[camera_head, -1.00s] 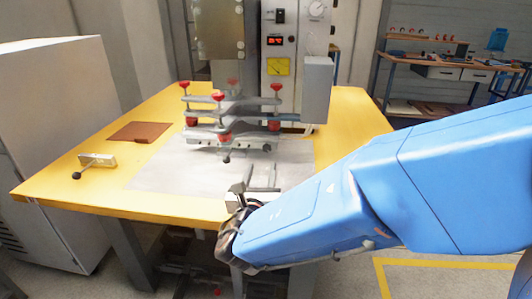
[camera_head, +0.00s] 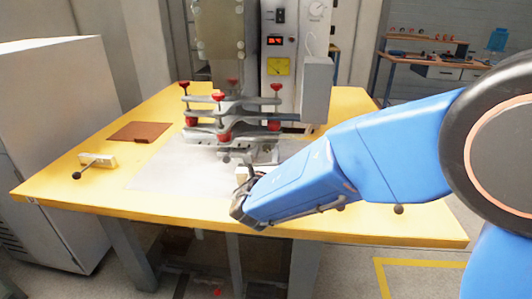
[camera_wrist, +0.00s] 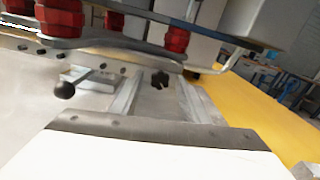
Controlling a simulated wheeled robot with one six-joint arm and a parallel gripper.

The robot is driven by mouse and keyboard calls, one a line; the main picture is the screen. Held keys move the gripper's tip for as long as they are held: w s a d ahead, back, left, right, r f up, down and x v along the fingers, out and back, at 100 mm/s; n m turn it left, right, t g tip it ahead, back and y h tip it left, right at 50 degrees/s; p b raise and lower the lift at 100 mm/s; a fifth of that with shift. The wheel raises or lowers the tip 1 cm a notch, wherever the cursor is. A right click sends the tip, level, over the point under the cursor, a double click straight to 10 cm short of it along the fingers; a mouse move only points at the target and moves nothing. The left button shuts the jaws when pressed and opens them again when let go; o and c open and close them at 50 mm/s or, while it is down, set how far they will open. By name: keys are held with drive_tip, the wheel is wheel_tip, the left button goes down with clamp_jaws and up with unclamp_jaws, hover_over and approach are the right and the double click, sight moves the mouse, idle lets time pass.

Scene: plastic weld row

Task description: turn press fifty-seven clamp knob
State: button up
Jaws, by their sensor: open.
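The knob appears to lie slightly beyond the fingers; I cannot tell the exact gap. In the head view, my gripper (camera_head: 261,161) is low in front of the press (camera_head: 222,127). The knob cannot be made out there.
A ball-ended lever (camera_wrist: 65,89) stands left of the fingers. Red-knobbed clamp plates (camera_head: 232,106) overhang the area. The yellow table (camera_head: 90,195) carries a brown pad (camera_head: 139,131) and a small block with a black-ball handle (camera_head: 98,160). A grey box (camera_head: 317,90) hangs at the right.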

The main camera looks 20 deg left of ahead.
drive_tip(key=shift+c, duration=0.7)
drive_tip(key=c, duration=0.9)
drive_tip(key=shift+m, duration=3.1)
drive_tip(key=o, duration=1)
drive_tip(key=shift+o, duration=0.2)
drive_tip(key=shift+s, duration=0.15)
